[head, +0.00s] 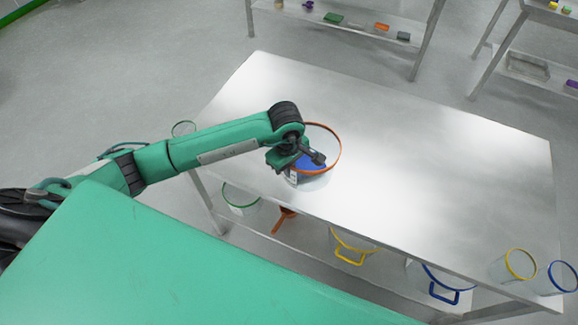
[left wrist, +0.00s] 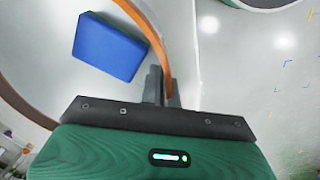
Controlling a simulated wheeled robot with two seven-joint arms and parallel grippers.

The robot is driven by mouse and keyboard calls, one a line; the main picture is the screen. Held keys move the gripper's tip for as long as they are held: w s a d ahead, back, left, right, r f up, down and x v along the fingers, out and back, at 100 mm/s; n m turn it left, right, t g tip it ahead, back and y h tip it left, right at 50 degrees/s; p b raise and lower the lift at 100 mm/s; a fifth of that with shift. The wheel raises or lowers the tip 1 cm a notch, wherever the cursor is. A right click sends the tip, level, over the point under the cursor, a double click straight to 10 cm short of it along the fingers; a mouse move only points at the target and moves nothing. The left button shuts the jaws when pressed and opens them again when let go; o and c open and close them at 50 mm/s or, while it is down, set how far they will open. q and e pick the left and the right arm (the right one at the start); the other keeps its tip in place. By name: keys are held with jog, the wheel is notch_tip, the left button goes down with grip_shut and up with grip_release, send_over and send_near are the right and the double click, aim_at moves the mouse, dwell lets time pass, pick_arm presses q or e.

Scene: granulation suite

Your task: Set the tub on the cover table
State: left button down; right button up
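The tub (head: 334,168) is a clear, round container with an orange rim and a blue block (head: 311,163) inside. In the head view it is at the near edge of the pale metal table (head: 440,170). I cannot tell whether its base touches the tabletop. My left gripper (head: 318,157) reaches over the tub's near left side. In the left wrist view the orange rim (left wrist: 160,45) passes between my closed left fingers (left wrist: 163,88), and the blue block (left wrist: 110,47) shows beside them. The arm hides part of the tub. My right gripper is out of view.
The rest of the tabletop is mostly clear. Green-, yellow- and blue-rimmed containers are on the shelf below. Shelves with small items (head: 333,18) are at the back.

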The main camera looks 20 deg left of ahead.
pick_arm(q)
jog(key=shift+f, duration=0.15)
jog(key=c, duration=1.7)
grip_release()
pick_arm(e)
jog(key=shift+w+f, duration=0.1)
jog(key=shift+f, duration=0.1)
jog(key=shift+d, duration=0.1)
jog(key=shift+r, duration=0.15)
pick_arm(q)
jog(key=shift+r, duration=0.35)
jog(key=r, duration=0.4)
jog(key=r+b, duration=0.1)
jog(key=r, duration=0.2)
jog(key=r+b, duration=0.1)
jog(key=r, duration=0.3)
jog(key=shift+s+a+r, duration=0.1)
jog(key=shift+s+r, duration=0.15)
jog(key=shift+r, duration=0.1)
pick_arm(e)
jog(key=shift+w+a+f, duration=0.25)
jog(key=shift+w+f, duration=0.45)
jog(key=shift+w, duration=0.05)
